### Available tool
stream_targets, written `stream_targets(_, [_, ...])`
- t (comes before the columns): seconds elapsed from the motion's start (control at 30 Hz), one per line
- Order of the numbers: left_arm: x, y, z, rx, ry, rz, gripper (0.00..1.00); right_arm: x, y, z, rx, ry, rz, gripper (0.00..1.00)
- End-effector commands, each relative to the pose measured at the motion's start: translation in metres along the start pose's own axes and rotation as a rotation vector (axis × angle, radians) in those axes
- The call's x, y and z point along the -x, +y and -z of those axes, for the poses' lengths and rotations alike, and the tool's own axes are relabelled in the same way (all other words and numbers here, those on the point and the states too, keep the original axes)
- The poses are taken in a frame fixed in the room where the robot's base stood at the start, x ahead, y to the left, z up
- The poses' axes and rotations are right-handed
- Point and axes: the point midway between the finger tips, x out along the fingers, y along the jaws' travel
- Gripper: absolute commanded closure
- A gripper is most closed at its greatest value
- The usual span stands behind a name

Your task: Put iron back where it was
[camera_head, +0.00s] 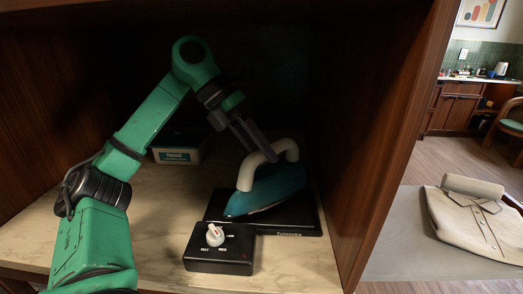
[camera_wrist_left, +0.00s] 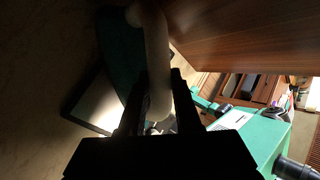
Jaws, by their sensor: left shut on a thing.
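The iron (camera_head: 265,189) has a teal body and a cream arched handle. In the head view it is over the black base plate (camera_head: 308,219) on the cabinet floor, its tip toward the front left; whether it rests fully on the plate I cannot tell. My left gripper (camera_head: 262,150) is shut on the iron's handle from above. In the left wrist view the cream handle (camera_wrist_left: 157,60) lies between the two dark fingers (camera_wrist_left: 152,105). My right gripper is not in view.
A black control box (camera_head: 220,262) with a white and red knob stands in front of the plate. A pale box (camera_head: 180,148) is at the back left. The cabinet's right wall (camera_head: 385,150) is close to the iron. A folded shirt (camera_head: 470,225) lies on a grey surface outside, right.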

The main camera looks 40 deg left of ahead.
Motion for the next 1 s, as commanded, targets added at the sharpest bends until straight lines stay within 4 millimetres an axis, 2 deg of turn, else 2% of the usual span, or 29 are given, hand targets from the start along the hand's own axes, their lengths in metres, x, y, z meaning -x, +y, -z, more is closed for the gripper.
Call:
stream_targets(0.37, [-0.003, 0.002, 0.001, -0.002, -0.004, 0.003, 1.0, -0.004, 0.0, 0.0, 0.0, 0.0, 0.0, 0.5])
stream_targets(0.4, [-0.003, 0.002, 0.001, 0.0, -0.001, 0.001, 0.53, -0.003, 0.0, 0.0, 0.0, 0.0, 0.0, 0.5])
stream_targets(0.43, [-0.003, 0.002, 0.001, 0.0, -0.001, 0.001, 0.41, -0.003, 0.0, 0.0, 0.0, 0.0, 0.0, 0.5])
stream_targets(0.47, [-0.003, 0.002, 0.001, -0.001, -0.001, 0.001, 0.38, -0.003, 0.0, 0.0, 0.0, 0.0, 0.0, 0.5])
stream_targets(0.8, [0.0, 0.0, 0.0, -0.001, -0.001, 0.002, 0.38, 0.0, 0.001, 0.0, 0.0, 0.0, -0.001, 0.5])
stream_targets(0.87, [0.004, -0.001, -0.001, -0.001, -0.002, 0.002, 0.38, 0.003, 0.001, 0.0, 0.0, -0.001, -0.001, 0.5])
stream_targets(1.0, [0.026, -0.002, -0.002, -0.001, -0.006, 0.003, 0.38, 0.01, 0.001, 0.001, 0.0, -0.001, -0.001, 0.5])
